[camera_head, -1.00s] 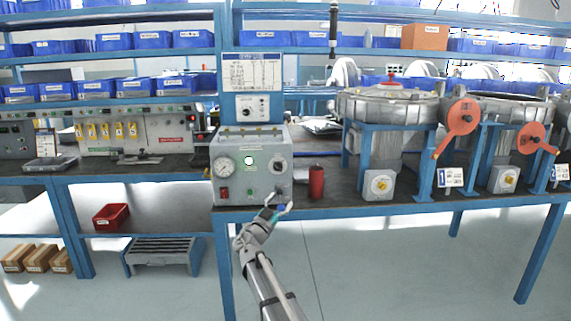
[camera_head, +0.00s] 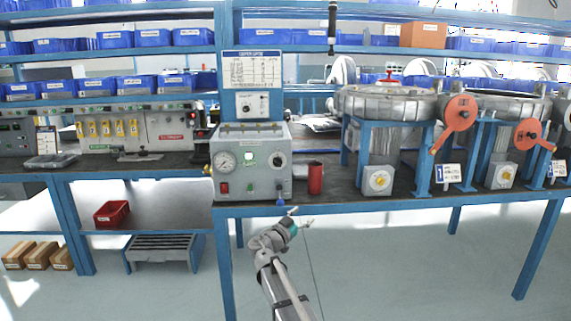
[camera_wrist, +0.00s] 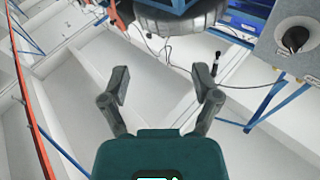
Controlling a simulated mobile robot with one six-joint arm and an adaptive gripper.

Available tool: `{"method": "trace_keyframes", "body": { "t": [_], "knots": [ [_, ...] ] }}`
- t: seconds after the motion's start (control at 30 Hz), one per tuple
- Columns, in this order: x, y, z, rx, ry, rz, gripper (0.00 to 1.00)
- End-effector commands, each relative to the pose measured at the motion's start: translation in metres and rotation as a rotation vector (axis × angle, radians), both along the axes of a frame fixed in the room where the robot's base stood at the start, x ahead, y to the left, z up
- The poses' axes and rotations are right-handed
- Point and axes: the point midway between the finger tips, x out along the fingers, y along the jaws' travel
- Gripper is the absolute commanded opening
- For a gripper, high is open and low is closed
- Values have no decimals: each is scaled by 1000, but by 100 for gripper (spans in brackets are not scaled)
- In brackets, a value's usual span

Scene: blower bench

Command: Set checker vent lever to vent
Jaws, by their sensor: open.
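The checker (camera_head: 252,163) is a grey box on the bench with a round gauge at left, a lit green indicator in the middle and a dark round knob at right. A small blue-tipped part (camera_head: 281,201), which may be the vent lever, shows at its lower right front edge; its setting is too small to read. My gripper (camera_head: 302,220) is in front of the bench edge, just below and right of that part, apart from it. In the wrist view my gripper (camera_wrist: 167,92) is open with nothing between its fingers.
A red can (camera_head: 315,178) stands right of the checker. A large metal drum (camera_head: 386,104) and red-orange handles (camera_head: 456,122) are further right. A sign board (camera_head: 252,70) rises behind the checker. The floor in front of the bench is clear. The wrist view shows a black-knobbed grey panel (camera_wrist: 265,50).

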Motion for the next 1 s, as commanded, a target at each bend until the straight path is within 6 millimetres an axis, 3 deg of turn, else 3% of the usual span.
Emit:
{"method": "trace_keyframes", "body": {
  "t": [0.3,0.5,0.73,1.0],
  "knots": [
    [-51,-81,-77,96,356,-173,80],
    [-92,-120,-133,179,646,-223,80],
    [-145,-146,-194,283,983,-185,80],
    [-210,-152,-255,406,1349,-2,80]
  ]
}}
